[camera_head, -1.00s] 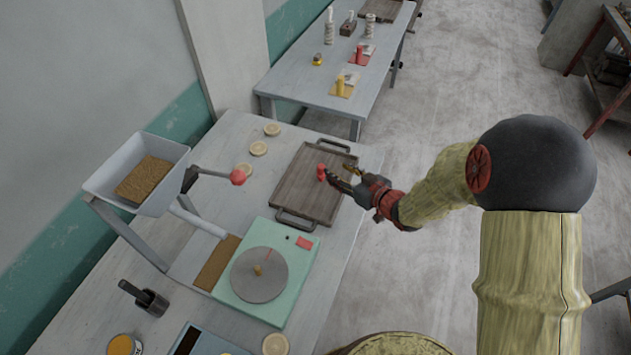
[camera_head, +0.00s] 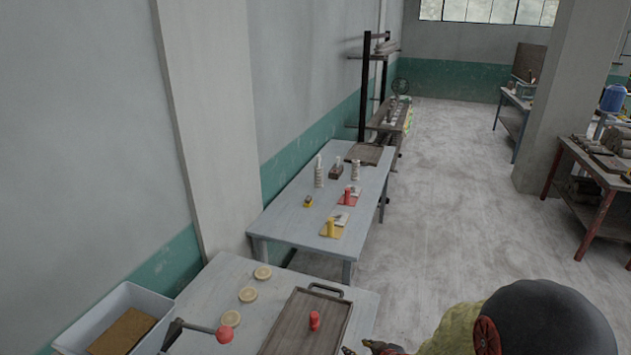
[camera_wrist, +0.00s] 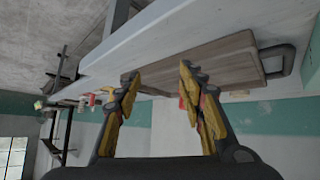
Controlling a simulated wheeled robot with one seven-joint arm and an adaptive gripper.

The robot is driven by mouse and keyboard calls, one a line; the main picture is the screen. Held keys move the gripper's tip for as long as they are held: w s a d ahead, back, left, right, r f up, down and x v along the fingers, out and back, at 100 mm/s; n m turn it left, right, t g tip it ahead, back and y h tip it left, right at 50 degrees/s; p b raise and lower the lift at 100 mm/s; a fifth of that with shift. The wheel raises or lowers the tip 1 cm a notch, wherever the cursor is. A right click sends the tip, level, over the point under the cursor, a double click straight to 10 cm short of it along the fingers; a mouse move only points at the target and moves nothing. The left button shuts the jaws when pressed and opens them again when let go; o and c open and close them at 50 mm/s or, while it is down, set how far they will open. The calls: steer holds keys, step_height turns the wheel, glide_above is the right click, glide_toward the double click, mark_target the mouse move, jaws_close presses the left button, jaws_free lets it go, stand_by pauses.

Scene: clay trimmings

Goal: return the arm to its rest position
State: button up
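My gripper (camera_wrist: 158,76) is open in the wrist view, its two fingers wide apart with nothing held between them. In the head view only its fingertips (camera_head: 360,347) and part of my arm show at the bottom edge. A red cylinder-like piece (camera_head: 314,320) stands upright on the wooden tray (camera_head: 290,330), to the left of my fingertips and apart from them. The tray also shows behind my fingers in the wrist view (camera_wrist: 225,62).
The near table (camera_head: 215,287) holds several pale discs, a white bin (camera_head: 75,340) and a red-ended lever (camera_head: 224,334). A second table (camera_head: 290,218) with small items stands beyond. Open floor (camera_head: 440,200) lies to the right.

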steer(key=s+d+r+m+g+h, duration=0.4)
steer(key=s+d+r+g+h, duration=0.15)
steer(key=s+d, duration=0.6)
steer(key=s+a+r+m+t+b, duration=0.1)
steer(key=s+a+r+b, duration=0.1)
steer(key=s+r, duration=0.5)
steer(key=s+a+r+m+t+y+b, duration=0.1)
steer(key=s+a+r, duration=0.1)
steer(key=s+r, duration=0.6)
step_height(320, 180, up, 5)
steer(key=shift+a+r+b, duration=0.1)
steer(key=shift+a+b, duration=0.25)
steer(key=shift+t, duration=0.25)
steer(key=shift+c, duration=1.1)
